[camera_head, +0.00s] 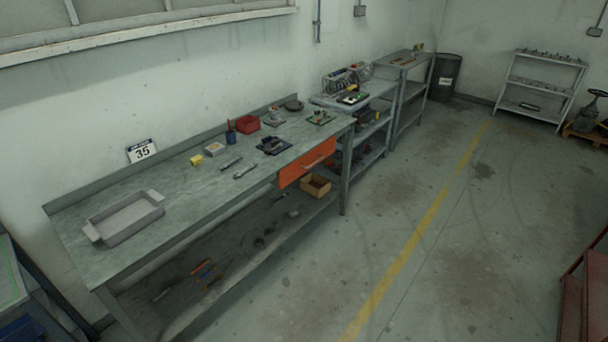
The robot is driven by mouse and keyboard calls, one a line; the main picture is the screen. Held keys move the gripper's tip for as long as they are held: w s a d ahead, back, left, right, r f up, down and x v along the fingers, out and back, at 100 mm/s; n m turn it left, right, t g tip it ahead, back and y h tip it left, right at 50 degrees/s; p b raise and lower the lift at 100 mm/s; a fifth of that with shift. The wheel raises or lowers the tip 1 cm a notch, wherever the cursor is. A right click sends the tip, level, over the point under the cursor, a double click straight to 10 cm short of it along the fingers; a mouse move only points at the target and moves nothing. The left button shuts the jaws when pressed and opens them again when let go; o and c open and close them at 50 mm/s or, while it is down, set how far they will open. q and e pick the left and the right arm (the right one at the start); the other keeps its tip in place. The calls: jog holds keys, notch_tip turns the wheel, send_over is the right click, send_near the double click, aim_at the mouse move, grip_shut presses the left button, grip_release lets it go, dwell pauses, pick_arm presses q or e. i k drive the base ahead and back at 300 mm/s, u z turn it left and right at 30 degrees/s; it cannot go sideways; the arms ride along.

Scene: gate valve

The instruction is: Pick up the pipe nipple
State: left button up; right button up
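I cannot pick out the pipe nipple for certain at this distance. Two small dark elongated items, one on the left (231,163) and one on the right (244,172), lie on the long workbench (180,192), but I cannot tell what they are. Neither of my grippers is in view.
The bench holds a grey tray (124,219), a yellow block (197,160) and a red bin (247,123). An orange drawer (307,164) hangs under it. A shelf rack (541,88) and a valve with a handwheel (594,107) stand far right. The middle floor (450,240) is clear.

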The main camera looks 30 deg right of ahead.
aim_at(251, 166)
jog(key=u, duration=1.3)
jog(key=k, duration=0.1)
jog(key=z, duration=2.65)
jog(key=i, duration=0.65)
jog(key=u, duration=0.35)
jog(key=i, duration=0.55)
jog(key=u, duration=0.55)
